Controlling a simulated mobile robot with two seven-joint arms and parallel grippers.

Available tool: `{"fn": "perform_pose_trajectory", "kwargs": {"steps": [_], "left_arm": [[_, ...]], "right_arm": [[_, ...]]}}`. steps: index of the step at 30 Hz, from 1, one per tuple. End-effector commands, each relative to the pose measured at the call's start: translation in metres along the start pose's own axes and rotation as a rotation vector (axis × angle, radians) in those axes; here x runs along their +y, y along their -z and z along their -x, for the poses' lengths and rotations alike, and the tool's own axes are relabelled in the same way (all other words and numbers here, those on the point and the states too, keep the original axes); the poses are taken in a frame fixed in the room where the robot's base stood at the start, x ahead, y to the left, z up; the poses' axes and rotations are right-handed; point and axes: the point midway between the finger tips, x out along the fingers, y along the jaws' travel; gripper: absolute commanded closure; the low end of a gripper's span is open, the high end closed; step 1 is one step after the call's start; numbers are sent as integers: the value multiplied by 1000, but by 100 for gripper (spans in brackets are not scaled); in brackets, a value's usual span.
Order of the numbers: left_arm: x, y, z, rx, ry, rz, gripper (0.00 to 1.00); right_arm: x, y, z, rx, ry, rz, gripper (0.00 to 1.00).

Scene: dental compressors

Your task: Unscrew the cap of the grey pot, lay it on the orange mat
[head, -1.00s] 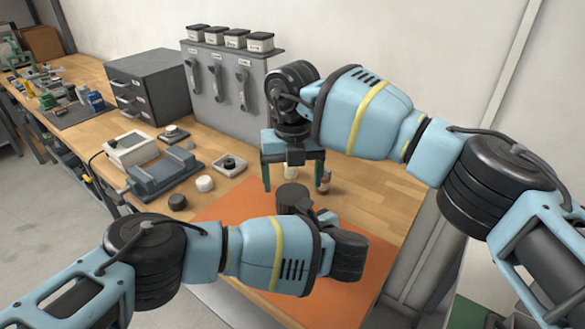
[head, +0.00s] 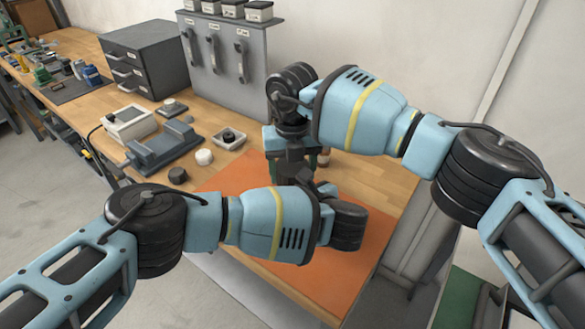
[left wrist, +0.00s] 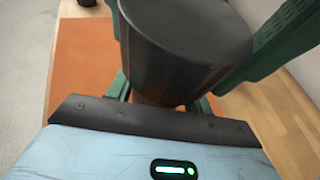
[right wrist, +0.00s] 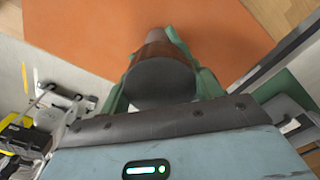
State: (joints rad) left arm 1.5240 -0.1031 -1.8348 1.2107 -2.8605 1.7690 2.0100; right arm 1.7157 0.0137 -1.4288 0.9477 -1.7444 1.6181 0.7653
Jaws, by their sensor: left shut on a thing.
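The grey pot (head: 293,168) is a dark cylinder over the orange mat (head: 345,275). In the left wrist view the pot (left wrist: 182,50) is large and close, between green fingers; no seam of its cap can be made out. My left gripper (left wrist: 162,100) is shut on the pot; in the head view my own forearm hides it. My right gripper (head: 294,158) points down over the pot, its green fingers apart on either side. The right wrist view shows a round grey end (right wrist: 160,84) between the fingers; whether they touch it is unclear.
A dark round piece (head: 178,175) and a white one (head: 204,157) lie left of the mat. A grey vise-like device (head: 165,147) and a grey drawer cabinet (head: 145,58) stand farther left. The mat's front part is bare.

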Motion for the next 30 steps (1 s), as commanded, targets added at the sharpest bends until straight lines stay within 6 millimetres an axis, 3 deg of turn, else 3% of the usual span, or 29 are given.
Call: {"fn": "perform_pose_trajectory", "kwargs": {"steps": [1, 4, 11, 30], "left_arm": [[0, 2, 0, 4, -1, -3, 100], [0, 2, 0, 4, -1, -3, 100], [1, 3, 0, 5, -1, -3, 100], [1, 3, 0, 6, -1, -4, 100]], "right_arm": [[0, 0, 0, 0, 0, 0, 50], [0, 0, 0, 0, 0, 0, 63], [0, 0, 0, 0, 1, 110, 64], [0, 0, 1, 0, 2, 1089, 64]]}}
